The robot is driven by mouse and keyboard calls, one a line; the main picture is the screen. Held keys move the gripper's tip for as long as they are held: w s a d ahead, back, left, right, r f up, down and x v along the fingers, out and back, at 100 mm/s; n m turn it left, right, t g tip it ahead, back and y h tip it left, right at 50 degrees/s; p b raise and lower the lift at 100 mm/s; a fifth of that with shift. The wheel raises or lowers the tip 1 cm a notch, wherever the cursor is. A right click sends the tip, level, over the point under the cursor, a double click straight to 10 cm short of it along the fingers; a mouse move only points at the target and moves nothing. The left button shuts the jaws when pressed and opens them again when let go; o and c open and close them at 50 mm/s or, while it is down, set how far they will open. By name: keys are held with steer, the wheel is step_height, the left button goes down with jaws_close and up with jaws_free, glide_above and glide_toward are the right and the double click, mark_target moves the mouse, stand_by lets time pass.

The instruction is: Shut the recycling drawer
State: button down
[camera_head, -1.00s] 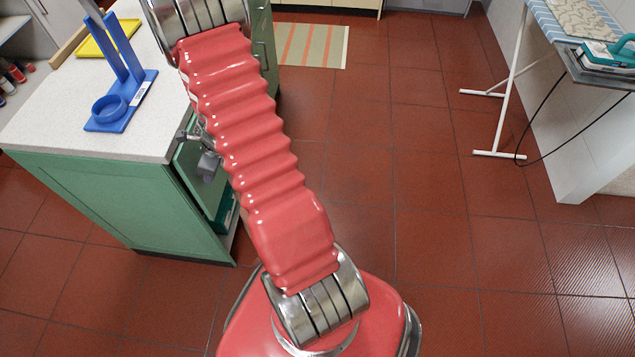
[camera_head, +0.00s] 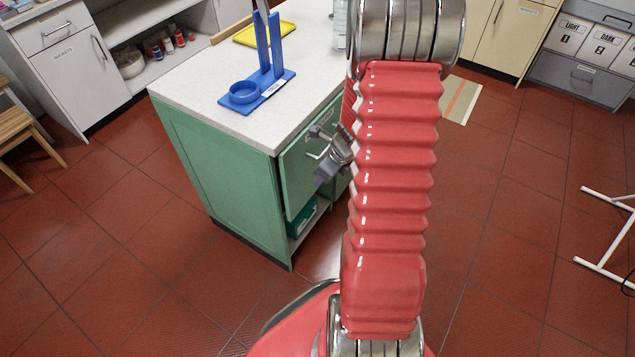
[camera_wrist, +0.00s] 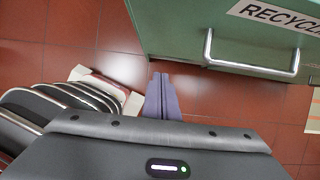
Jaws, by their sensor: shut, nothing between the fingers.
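The recycling drawer (camera_head: 302,172) has a green front at the near right corner of the island. In the wrist view its front (camera_wrist: 190,30) fills the top right, with a white label (camera_wrist: 280,14) partly reading "RECYCL" and a metal bar handle (camera_wrist: 255,69). How far the drawer stands out is hard to tell, as my arm covers part of it. My gripper (camera_head: 321,180) is in front of the drawer, close to its handle. In the wrist view my gripper's fingers (camera_wrist: 161,82) are together and empty, left of the handle's left end and apart from it.
The island's white top (camera_head: 215,85) carries a blue stand (camera_head: 262,75) and a yellow tray (camera_head: 264,33). Below the drawer is an open shelf with a teal box (camera_head: 302,215). A wooden stool (camera_head: 15,130) stands far left. The red tiled floor (camera_head: 120,240) is clear around the island.

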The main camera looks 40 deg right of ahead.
steer(key=shift+v, duration=2.15)
steer(key=a+r+n, duration=1.4)
steer(key=r, duration=0.1)
steer(key=s+a+r+n+t+h, duration=0.1)
steer(key=s+a+r+n, duration=1)
steer(key=n, duration=0.7)
steer(key=shift+s+r, duration=0.5)
steer(key=shift+s, duration=0.45)
